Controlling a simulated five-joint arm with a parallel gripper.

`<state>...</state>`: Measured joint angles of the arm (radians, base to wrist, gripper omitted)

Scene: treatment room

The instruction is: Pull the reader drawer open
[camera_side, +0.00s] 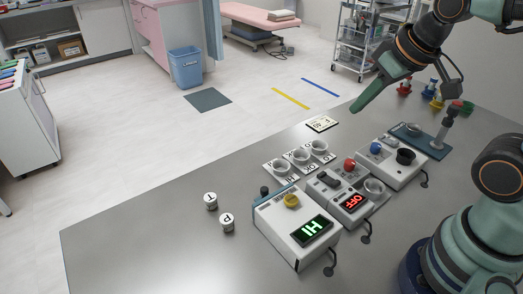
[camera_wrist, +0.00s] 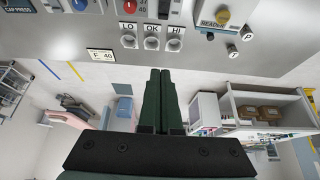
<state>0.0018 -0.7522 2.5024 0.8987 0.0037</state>
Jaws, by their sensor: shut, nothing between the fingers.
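In the wrist view the reader (camera_wrist: 214,17) shows at the top right, labelled READER, partly cut off. My gripper (camera_side: 357,108) is shut and empty, held in the air beyond the far side of the table, well apart from the reader. Its two green fingers (camera_wrist: 160,72) lie together in the wrist view.
Three white cups (camera_side: 300,156) labelled LO, OK and HI stand beside the devices. The table's left is bare.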

